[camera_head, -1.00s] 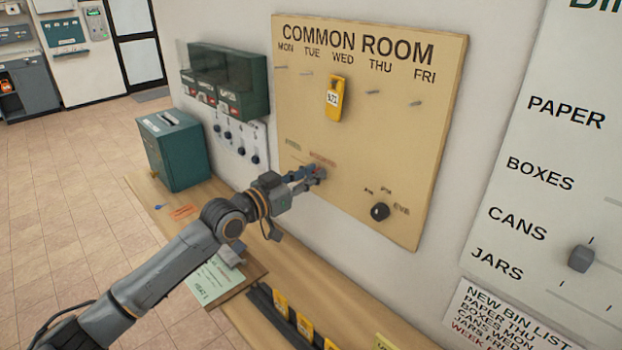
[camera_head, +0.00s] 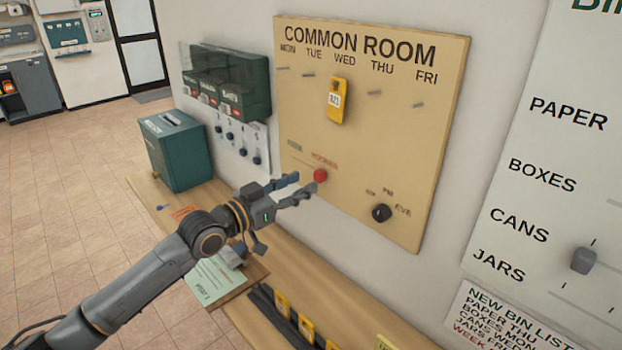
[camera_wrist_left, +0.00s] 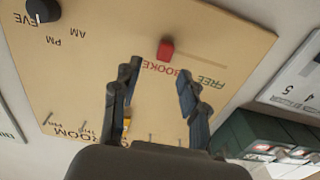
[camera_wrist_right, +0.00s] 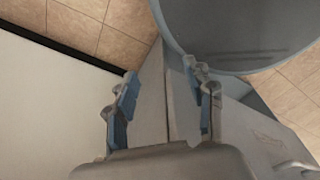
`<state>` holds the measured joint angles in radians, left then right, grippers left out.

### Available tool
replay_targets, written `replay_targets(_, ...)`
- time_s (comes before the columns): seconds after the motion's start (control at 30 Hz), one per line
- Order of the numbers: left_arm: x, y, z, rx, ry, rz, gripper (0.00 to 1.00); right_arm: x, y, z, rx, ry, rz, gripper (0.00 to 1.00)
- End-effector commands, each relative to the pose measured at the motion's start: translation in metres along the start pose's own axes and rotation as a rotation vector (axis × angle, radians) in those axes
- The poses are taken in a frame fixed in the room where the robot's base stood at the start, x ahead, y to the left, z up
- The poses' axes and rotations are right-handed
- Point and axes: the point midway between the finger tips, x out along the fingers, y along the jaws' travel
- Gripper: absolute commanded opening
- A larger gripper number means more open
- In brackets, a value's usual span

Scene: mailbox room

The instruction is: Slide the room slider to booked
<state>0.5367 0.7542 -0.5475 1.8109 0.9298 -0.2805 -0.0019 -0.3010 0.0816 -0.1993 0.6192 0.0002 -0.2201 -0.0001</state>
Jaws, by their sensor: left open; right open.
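The red slider knob (camera_head: 320,176) sits on the tan Common Room board (camera_head: 440,130), at the right end of its track, below the red BOOKED label (camera_head: 324,161). The green FREE label (camera_head: 295,145) is at the track's left end. In the left wrist view the knob (camera_wrist_left: 166,49) stands by the BOOKED label, ahead of the fingers. My left gripper (camera_head: 303,188) is open and empty, just left of and below the knob, apart from it. My right gripper (camera_wrist_right: 162,98) is open and empty, away from the board; it shows only in the right wrist view.
A black AM/PM/EVE dial (camera_head: 382,213) is right of the knob. A yellow tag (camera_head: 337,100) hangs under WED. A green box (camera_head: 175,150) and a clipboard (camera_head: 216,280) are on the wooden ledge (camera_head: 270,262) below. The bin list board (camera_head: 540,150) is at right.

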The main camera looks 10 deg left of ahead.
Motion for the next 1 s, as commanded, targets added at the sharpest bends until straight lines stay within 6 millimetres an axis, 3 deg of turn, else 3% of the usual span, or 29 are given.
replay_targets(0.2,-0.047,0.002,0.001,0.003,-0.005,0.003,0.43,0.0,-0.001,-0.001,0.0,0.002,-0.001,0.53)
replay_targets(0.33,-0.062,0.002,0.001,0.0,-0.004,0.002,0.43,0.0,-0.001,-0.002,0.0,0.002,-0.001,0.53)
replay_targets(0.5,-0.07,0.003,0.0,0.001,-0.001,0.004,0.43,0.0,-0.001,-0.002,0.0,0.002,-0.001,0.53)
replay_targets(1.0,-0.071,0.005,0.004,-0.001,-0.008,0.005,0.43,0.0,-0.002,-0.002,0.0,0.002,-0.002,0.53)
